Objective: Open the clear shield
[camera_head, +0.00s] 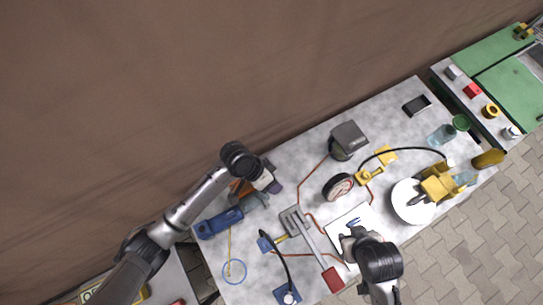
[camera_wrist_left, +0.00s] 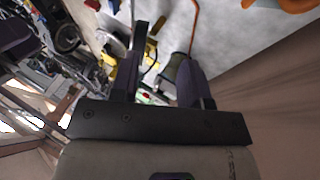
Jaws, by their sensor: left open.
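I cannot make out a clear shield for certain in either view. A dark grey boxy unit (camera_head: 348,136) stands at the back middle of the table. My left gripper (camera_head: 272,184) is over the left part of the table, above the blue tool (camera_head: 218,222) and an orange part (camera_head: 240,188).
A round gauge (camera_head: 338,186), a yellow valve (camera_head: 369,175), a white disc (camera_head: 404,211) with a yellow tool (camera_head: 436,185), and a red-ended lever (camera_head: 332,278) crowd the table (camera_head: 300,150). Clear jars (camera_head: 440,134) stand to the right. A side bench (camera_head: 485,105) adjoins on the right.

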